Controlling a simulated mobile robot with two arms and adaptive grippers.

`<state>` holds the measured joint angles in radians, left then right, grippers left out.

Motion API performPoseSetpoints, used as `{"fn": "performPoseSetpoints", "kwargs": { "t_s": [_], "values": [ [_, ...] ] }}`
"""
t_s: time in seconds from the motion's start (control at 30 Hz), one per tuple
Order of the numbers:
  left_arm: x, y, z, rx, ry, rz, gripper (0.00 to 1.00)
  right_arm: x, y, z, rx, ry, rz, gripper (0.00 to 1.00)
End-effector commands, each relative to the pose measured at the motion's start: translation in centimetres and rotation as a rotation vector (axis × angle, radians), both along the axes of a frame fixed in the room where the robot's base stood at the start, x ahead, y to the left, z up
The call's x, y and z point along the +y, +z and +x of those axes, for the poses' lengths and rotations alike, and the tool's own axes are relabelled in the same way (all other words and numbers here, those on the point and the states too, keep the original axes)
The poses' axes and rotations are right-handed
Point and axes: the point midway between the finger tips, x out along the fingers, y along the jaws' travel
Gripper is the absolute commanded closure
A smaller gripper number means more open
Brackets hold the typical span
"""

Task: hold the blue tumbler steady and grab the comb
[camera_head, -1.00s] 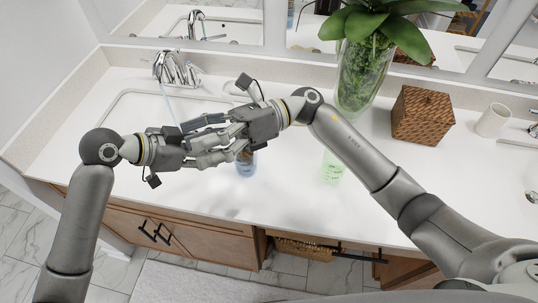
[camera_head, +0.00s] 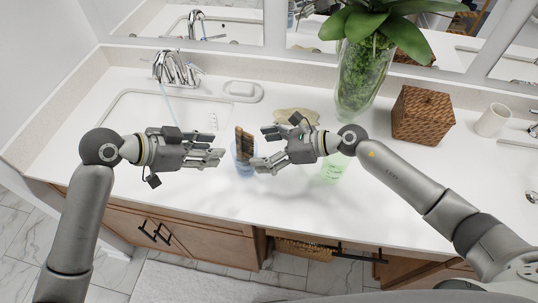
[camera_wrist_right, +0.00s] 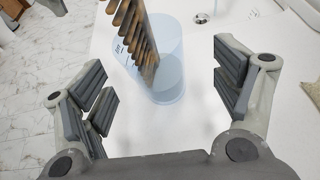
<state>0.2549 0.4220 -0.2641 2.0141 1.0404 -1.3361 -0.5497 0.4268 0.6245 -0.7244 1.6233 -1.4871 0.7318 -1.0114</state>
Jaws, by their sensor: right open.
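The blue tumbler (camera_head: 243,166) stands on the white counter between my two grippers. A brown wooden comb (camera_head: 243,141) leans upright in it, its upper part above the rim. In the right wrist view the tumbler (camera_wrist_right: 171,80) is ahead between the spread fingers, with the comb's teeth (camera_wrist_right: 140,40) rising out to the upper left. My right gripper (camera_head: 262,147) is open and empty just right of the tumbler, apart from the comb. My left gripper (camera_head: 220,158) points at the tumbler from the left, a small gap away; nothing shows in it, and its finger spread is unclear.
A green tumbler (camera_head: 334,170) stands under my right forearm. Behind are a beige flat item (camera_head: 297,117), a soap dish (camera_head: 243,91) and a plant vase (camera_head: 361,85). A woven box (camera_head: 422,115) is right. A sink (camera_head: 125,111) is left; the counter's front is clear.

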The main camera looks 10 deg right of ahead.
Motion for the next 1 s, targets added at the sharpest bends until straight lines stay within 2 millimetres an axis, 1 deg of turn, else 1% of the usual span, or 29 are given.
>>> {"fn": "performPoseSetpoints", "kwargs": {
  "t_s": [0.03, 0.1, 0.17, 0.27, 0.5, 0.63, 0.8, 1.0],
  "values": [
    [0.0, 0.0, 0.0, 0.000, 0.000, 0.000, 0.64, -0.5, -0.9, -0.3, -0.005, 0.019, -0.035, 0.15],
    [0.0, 0.0, 0.0, 0.000, 0.000, 0.000, 0.64, -0.8, -1.8, -0.7, -0.009, 0.040, -0.068, 0.15],
    [0.0, 0.0, 0.0, 0.000, 0.000, 0.000, 0.64, -0.8, -2.3, -0.8, -0.012, 0.050, -0.083, 0.15],
    [0.0, 0.0, 0.0, 0.000, 0.000, 0.000, 0.64, -0.1, -2.8, -0.7, -0.013, 0.055, -0.088, 0.15],
    [0.0, 0.0, 0.0, 0.000, 0.000, 0.000, 0.64, 3.0, -4.5, 0.3, -0.010, 0.053, -0.085, 0.15],
    [0.0, 0.0, 0.0, 0.000, 0.000, 0.000, 0.64, 4.3, -5.2, 0.8, -0.012, 0.051, -0.086, 0.15],
    [0.0, 0.0, 0.0, 0.000, 0.000, 0.000, 0.64, 5.2, -5.7, 1.1, -0.012, 0.052, -0.087, 0.15],
    [0.0, 0.0, 0.0, 0.000, 0.000, 0.000, 0.64, 5.2, -5.8, 1.1, -0.012, 0.052, -0.087, 0.15]
  ]
}}
